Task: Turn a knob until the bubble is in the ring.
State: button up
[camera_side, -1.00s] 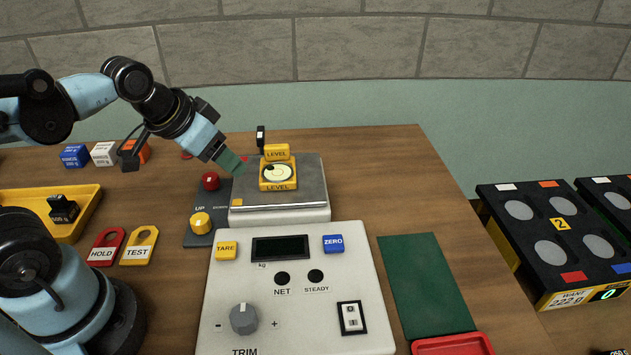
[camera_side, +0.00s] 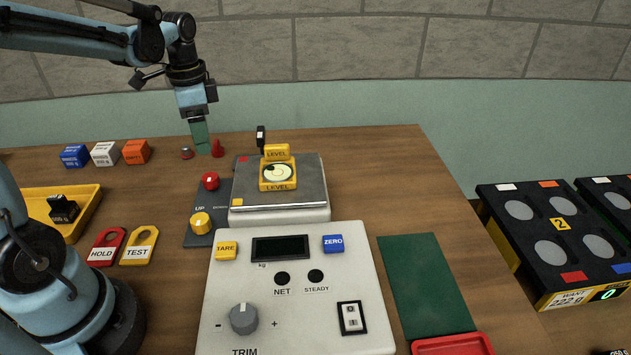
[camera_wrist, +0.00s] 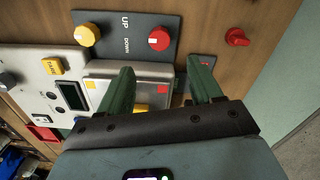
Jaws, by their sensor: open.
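The yellow bubble level (camera_side: 278,184) sits on the scale's metal pan (camera_side: 300,196). Its pale round window shows a dark patch toward the upper left; I cannot tell bubble from ring. A yellow knob (camera_side: 201,223) and a red knob (camera_side: 209,181) stand on the grey UP/DOWN panel left of the pan; both show in the wrist view, yellow (camera_wrist: 87,34) and red (camera_wrist: 158,38). A red pointed knob (camera_side: 217,148) stands behind, beside my gripper (camera_side: 201,150). My gripper points down, its green fingers apart and empty in the wrist view (camera_wrist: 163,70).
A grey TRIM dial (camera_side: 244,319) is on the white scale front. Blue (camera_side: 74,156), white (camera_side: 104,153) and orange (camera_side: 136,151) blocks stand at the back left. HOLD (camera_side: 103,247) and TEST (camera_side: 139,246) tags lie near a yellow tray (camera_side: 88,207). A green mat (camera_side: 427,282) lies right.

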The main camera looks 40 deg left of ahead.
aim_at(211, 175)
notch_tip(211, 175, down, 10)
jog(key=shift+f, duration=0.25)
dwell(0.3)
jog(key=c, duration=1.1)
jog(key=shift+o, duration=0.2)
jog(key=shift+n, duration=0.4)
jog(key=n, duration=0.3)
jog(key=shift+n, duration=0.4)
jog(key=n, duration=0.5)
jog(key=shift+a, duration=0.15)
